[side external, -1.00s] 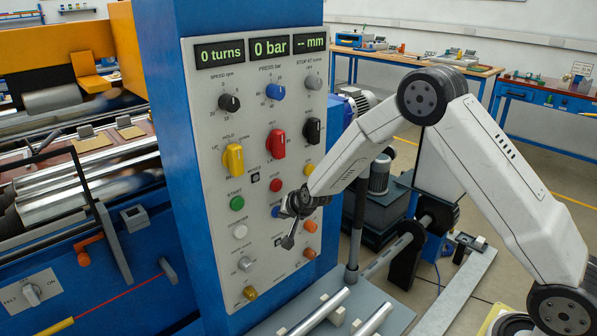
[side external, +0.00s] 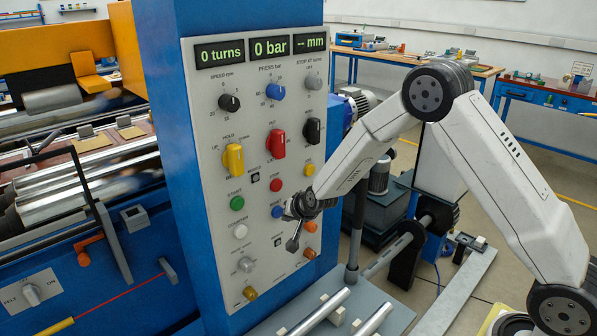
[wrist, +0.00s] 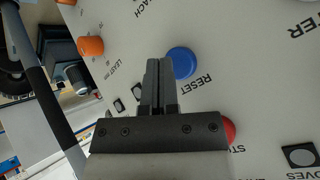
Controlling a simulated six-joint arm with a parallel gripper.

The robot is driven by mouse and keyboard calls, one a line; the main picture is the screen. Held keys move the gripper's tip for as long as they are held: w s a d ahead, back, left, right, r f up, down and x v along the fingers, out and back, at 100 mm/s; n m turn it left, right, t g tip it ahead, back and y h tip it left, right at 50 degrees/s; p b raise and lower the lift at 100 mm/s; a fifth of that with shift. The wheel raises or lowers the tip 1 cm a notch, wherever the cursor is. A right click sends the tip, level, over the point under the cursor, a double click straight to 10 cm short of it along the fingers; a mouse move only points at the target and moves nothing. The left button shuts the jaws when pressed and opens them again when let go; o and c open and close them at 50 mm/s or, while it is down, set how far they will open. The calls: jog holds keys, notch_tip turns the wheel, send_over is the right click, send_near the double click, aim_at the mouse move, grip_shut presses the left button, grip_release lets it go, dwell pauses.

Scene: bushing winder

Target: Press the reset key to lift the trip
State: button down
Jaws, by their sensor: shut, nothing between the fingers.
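The reset key is a round blue button on the grey control panel, labelled RESET in the wrist view (wrist: 182,63). In the side view it (side external: 277,212) shows just left of my wrist. My gripper (side external: 292,244) is in front of the lower right part of the panel, fingers pointing down and left. In the wrist view my gripper's closed fingers (wrist: 157,66) show beside the blue key, to its left. They hold nothing. I cannot tell whether the fingertips touch the panel. The panel displays (side external: 270,49) read 0 turns, 0 bar and -- mm.
A red stop button (side external: 275,185) lies above the reset key; it (wrist: 229,130) is partly hidden by my gripper in the wrist view. A green start button (side external: 237,203) is to the left. Metal rods (side external: 318,312) lie below.

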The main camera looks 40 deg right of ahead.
jog(key=shift+s, duration=0.15)
jog(key=shift+s, duration=2.4)
jog(key=shift+s, duration=0.1)
jog(key=s+a+r+n+g, duration=0.1)
jog(key=s+r+n+g, duration=0.2)
jog(key=s, duration=0.9)
jog(key=s+a+r+n+g+y, duration=0.1)
jog(key=s+r+n+g, duration=0.2)
jog(key=s, duration=0.8)
jog(key=n, duration=0.2)
jog(key=shift+s+r+n, duration=0.2)
jog(key=shift+s+n, duration=0.1)
jog(key=shift+s, duration=0.05)
